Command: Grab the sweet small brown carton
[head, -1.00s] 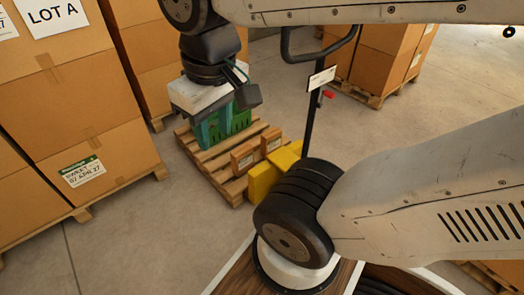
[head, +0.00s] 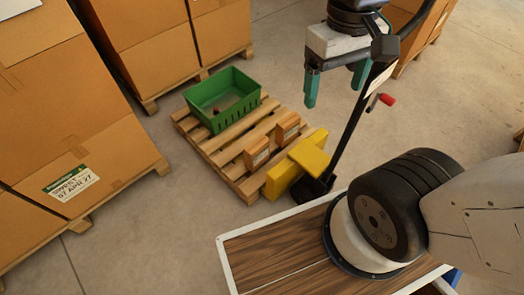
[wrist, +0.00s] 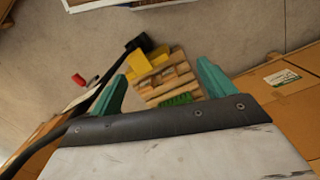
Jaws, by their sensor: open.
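Two small brown cartons with pale labels stand on a low wooden pallet (head: 212,148) in the head view. One carton (head: 257,153) is at the front, and the other carton (head: 287,128) is behind it to the right. Their label text is too small to read. My gripper (head: 335,88) is open and empty, high up and to the right of the cartons in the picture. In the wrist view its two teal fingers (wrist: 161,75) spread either side of the pallet below. I cannot make out the cartons clearly there.
A green crate (head: 222,90) with small items inside sits at the pallet's back. Large stacked boxes (head: 80,120), one labelled SWEET, stand left. Floor between is clear.

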